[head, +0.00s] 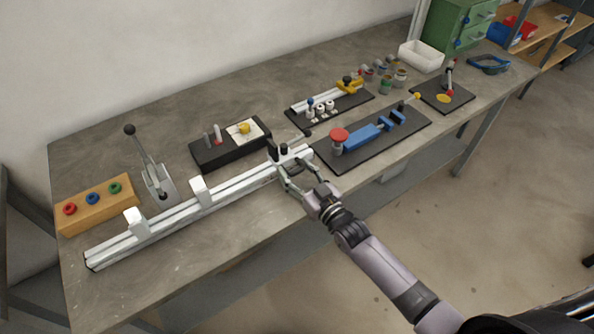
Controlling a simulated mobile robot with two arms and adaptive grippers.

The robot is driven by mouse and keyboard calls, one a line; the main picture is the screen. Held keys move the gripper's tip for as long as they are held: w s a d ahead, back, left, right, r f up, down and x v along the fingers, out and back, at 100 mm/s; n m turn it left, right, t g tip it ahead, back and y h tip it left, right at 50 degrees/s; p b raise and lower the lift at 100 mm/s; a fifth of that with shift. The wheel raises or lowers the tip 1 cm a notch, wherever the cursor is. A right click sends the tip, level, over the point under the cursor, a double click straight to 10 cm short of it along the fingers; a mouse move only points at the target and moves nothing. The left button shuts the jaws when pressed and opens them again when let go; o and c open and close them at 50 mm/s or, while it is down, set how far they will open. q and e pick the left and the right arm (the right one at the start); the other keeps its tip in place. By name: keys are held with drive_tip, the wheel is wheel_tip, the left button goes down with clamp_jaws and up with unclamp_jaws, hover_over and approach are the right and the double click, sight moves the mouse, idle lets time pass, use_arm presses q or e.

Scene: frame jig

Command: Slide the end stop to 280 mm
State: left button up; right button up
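A long pale rail (240,184) runs diagonally along the front of the bench, with white blocks on it at left and middle. Near its right end sits a carriage with a dark lever and small knobs, which looks like the end stop (283,153). My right gripper (293,168) is at the front side of this stop. Its two fingers are spread apart with a gap between them, and the tips reach close to the stop. I cannot tell whether they touch it. No scale numbers are readable. My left gripper is not in view.
Behind the rail stand a wooden block with coloured rings (95,205), a lever stand (158,185) and a black box (228,145). A blue clamp on a dark plate (372,138) lies close to the rail's right end. The bench front left is clear.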

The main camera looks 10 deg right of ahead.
drive_tip(key=c, duration=0.9)
drive_tip(key=shift+d, duration=0.15)
drive_tip(key=shift+c, duration=0.6)
drive_tip(key=o, duration=1.4)
drive_tip(key=shift+w, duration=0.1)
drive_tip(key=v, duration=1.2)
